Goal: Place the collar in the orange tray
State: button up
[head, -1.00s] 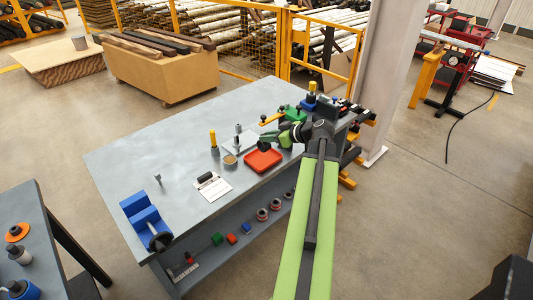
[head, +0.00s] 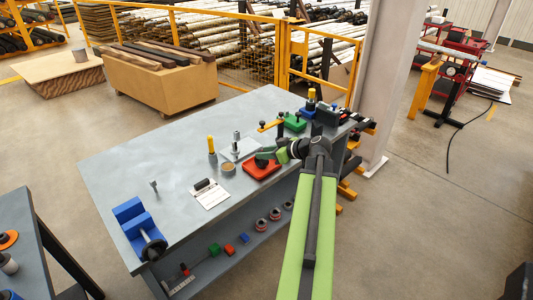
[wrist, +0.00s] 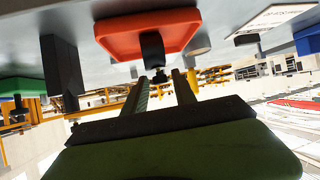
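The orange tray (head: 275,172) looks red-orange in the head view and lies on the grey table. My gripper (head: 264,158) is low over it. In the wrist view the tray (wrist: 112,40) is at the top, seen upside down. The dark collar (wrist: 152,48) sits at the fingertips of my gripper (wrist: 161,78), against the view of the tray. I cannot tell whether the collar touches the tray floor. In the head view the gripper hides the collar.
A white sheet (head: 210,195) and a blue vise (head: 135,225) lie nearer. A green block (head: 295,123) is behind my gripper.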

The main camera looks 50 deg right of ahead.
jog(key=shift+o, duration=0.3)
jog(key=shift+r, duration=0.1)
jog(key=shift+s+r+p, duration=0.15)
jog(key=shift+r+p, duration=0.15)
jog(key=shift+p, duration=0.1)
jog(key=p+v, duration=0.5)
jog(key=v, duration=0.6)
jog(key=shift+s, duration=0.3)
jog(key=shift+d, duration=0.1)
